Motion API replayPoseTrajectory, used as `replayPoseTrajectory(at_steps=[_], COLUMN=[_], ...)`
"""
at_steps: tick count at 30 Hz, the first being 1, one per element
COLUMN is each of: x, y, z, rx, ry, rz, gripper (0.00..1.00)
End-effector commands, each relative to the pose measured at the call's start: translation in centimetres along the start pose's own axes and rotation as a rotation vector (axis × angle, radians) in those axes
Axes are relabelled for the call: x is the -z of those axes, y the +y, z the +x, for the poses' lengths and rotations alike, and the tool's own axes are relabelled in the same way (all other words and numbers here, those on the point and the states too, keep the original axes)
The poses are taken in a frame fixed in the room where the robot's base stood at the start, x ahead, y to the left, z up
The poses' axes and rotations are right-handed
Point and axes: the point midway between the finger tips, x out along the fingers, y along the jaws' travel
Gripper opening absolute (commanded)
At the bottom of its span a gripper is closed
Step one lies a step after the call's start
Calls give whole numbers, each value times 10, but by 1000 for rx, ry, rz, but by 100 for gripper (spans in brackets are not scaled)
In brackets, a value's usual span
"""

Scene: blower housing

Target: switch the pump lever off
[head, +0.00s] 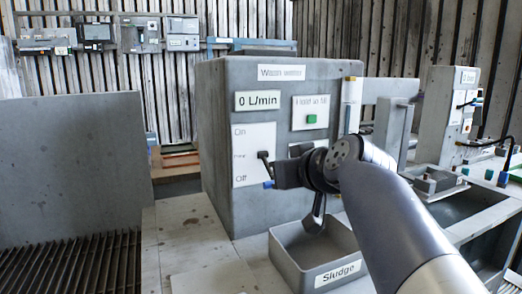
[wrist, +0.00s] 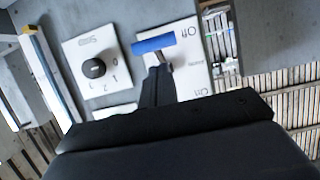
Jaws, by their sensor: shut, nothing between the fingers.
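The pump lever has a blue crossbar handle, seen in the wrist view (wrist: 153,43) and in the head view (head: 268,185). It stands out from a white plate (head: 254,138) marked On at the top and Off at the bottom. In the head view the handle hangs low, about level with the Off label. My gripper (head: 280,175) is in front of the plate's lower right side. In the wrist view my gripper (wrist: 158,75) is shut and empty, its fingertips close beside the lever's stem. I cannot tell whether they touch.
The grey Wash water cabinet (head: 220,125) carries a 0 L/min display (head: 257,100) and a green button (head: 311,119). A black dial (wrist: 93,68) is beside the lever plate. A Sludge tray (head: 337,272) stands below my arm. The bench left of the tray is clear.

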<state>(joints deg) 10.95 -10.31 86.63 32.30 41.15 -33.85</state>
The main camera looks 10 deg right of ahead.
Motion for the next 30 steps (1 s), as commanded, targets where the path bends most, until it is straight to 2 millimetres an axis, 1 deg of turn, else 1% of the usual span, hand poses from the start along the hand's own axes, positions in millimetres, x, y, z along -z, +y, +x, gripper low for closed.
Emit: replayPoseTrajectory(at_steps=[1,6,17,30], x=[-11,-16,-22,-22], y=[0,0,0,0], z=[4,7,11,12], rx=[-1,-1,1,1], ry=[22,95,89,87], rz=[0,1,0,0], gripper=[0,0,0,0])
